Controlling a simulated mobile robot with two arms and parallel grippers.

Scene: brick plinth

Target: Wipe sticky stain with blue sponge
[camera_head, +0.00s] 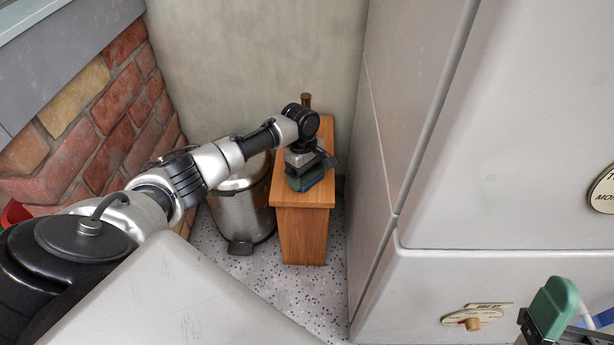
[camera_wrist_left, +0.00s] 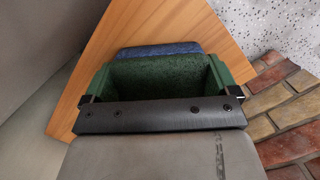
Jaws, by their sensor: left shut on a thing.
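My left gripper (camera_head: 306,178) is over the top of a narrow wooden cabinet (camera_head: 302,222), pointing down. It is shut on the blue sponge (camera_wrist_left: 158,50), whose blue edge shows beyond the fingers in the left wrist view. A dark green textured face shows between the green fingers there. I see no stain; the gripper and arm hide part of the top. My right gripper (camera_head: 553,307) is partly in view at the lower right.
A brown bottle-like thing (camera_head: 306,100) stands at the cabinet's back end. A metal bin (camera_head: 243,205) stands close on the left. A large pale fridge-like unit (camera_head: 500,140) rises on the right. A brick plinth (camera_head: 85,125) is at the left. Speckled floor shows in front.

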